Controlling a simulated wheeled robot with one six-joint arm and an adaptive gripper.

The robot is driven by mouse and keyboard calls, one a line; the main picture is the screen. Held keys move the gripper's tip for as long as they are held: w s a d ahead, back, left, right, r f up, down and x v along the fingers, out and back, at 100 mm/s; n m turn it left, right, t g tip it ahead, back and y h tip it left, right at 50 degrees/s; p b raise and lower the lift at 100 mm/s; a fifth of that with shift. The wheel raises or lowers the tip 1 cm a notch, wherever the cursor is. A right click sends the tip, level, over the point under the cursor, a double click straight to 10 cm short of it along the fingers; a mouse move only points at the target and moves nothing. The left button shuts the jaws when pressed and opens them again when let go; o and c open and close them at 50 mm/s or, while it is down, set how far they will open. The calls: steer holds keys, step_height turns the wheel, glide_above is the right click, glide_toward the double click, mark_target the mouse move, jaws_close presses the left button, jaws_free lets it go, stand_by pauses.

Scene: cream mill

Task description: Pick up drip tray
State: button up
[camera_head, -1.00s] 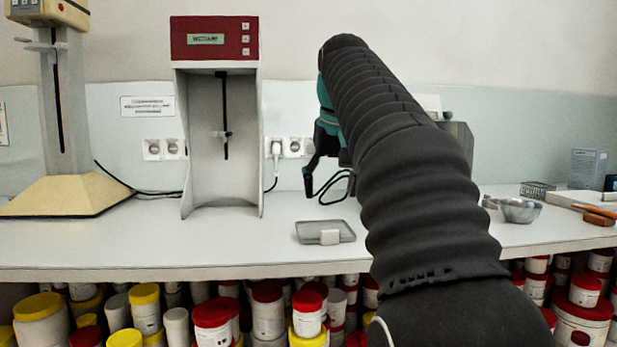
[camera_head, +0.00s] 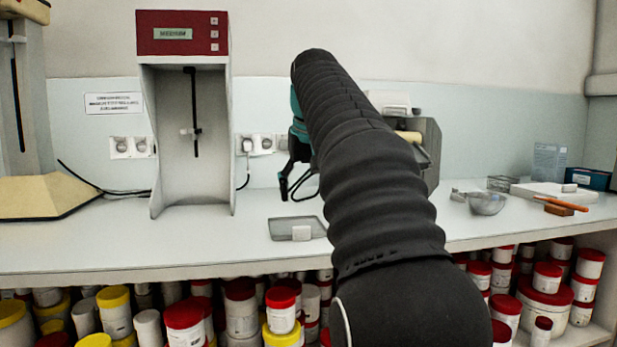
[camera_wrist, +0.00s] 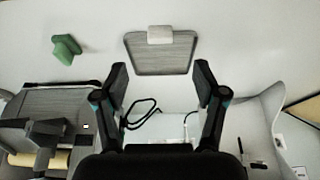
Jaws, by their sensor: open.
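The drip tray (camera_head: 283,228) is a flat grey tray with a raised rim and a white block on its front edge. It lies on the white counter, just left of my arm. In the wrist view the drip tray (camera_wrist: 160,58) lies beyond my fingertips, centred between them, with the white block at its top edge. My gripper (camera_wrist: 161,73) is open and empty. In the head view my gripper (camera_head: 284,196) hangs above the counter behind the tray, partly hidden by my arm.
A red-topped machine (camera_head: 184,110) stands left of the tray. A green object (camera_wrist: 66,49) lies near the tray in the wrist view. A grey machine (camera_head: 432,155) stands behind my arm. A metal bowl (camera_head: 487,204) sits at right. Lidded tubs (camera_head: 184,322) fill the shelf below.

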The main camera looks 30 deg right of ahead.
mark_target(302, 231)
steer(key=b+x, duration=0.2)
steer(key=x, duration=0.8)
steer(key=shift+w, duration=0.1)
steer(key=shift+f, duration=0.1)
jaws_close()
